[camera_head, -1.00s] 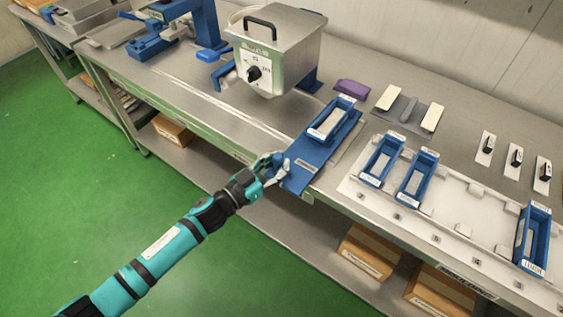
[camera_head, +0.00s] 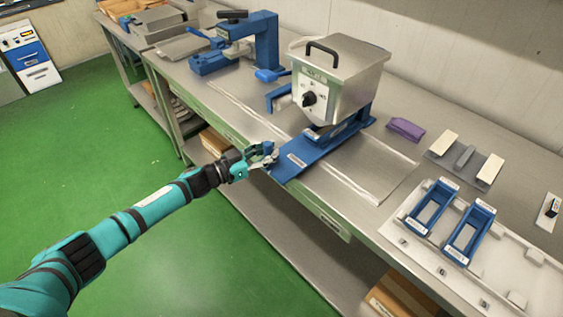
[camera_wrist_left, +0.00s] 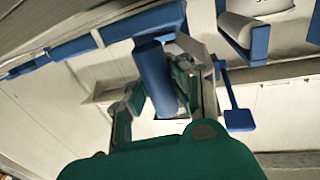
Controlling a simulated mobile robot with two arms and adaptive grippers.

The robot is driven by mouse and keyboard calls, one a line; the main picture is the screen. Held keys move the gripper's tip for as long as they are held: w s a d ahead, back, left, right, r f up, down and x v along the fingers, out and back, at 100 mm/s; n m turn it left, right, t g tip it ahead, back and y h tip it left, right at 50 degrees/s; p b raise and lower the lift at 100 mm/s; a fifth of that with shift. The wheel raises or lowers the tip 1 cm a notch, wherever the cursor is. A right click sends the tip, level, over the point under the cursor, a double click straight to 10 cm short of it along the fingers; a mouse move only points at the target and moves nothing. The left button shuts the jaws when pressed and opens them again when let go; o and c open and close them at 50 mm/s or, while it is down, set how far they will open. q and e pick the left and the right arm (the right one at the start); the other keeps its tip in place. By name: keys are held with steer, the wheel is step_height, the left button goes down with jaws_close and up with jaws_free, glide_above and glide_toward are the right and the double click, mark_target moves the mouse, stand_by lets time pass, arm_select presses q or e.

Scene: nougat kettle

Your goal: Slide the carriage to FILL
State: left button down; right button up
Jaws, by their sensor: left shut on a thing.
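The blue carriage (camera_head: 308,153) is a flat plate with a label near its front end. It lies on the steel bench, and its rear part is beneath the kettle (camera_head: 340,80). A blue mould (camera_head: 318,131) on the carriage is mostly hidden under the kettle. The kettle is a steel box with a black handle and a dial. My left gripper (camera_head: 265,156) is at the carriage's front end, at the bench edge. In the left wrist view its fingers close around a blue cylindrical handle (camera_wrist_left: 154,72). The word FILL cannot be read. My right gripper is not in view.
A blue press frame (camera_head: 265,45) stands left of the kettle. Right of the carriage the track (camera_head: 375,175) is bare. Two blue moulds (camera_head: 432,205) sit in a white tray (camera_head: 505,275) at the right. A purple block (camera_head: 405,128) lies behind the track.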

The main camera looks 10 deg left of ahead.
arm_select(q)
steer(key=shift+w+a+f, duration=0.1)
steer(key=shift+a+f, duration=0.25)
steer(key=shift+a, duration=0.15)
steer(key=c, duration=1.6)
jaws_free()
steer(key=o, duration=0.5)
steer(key=shift+s+a+r, duration=0.2)
steer(key=shift+s+r, duration=0.05)
steer(key=shift+w+d, duration=0.15)
steer(key=shift+d, duration=0.05)
steer(key=v, duration=1.2)
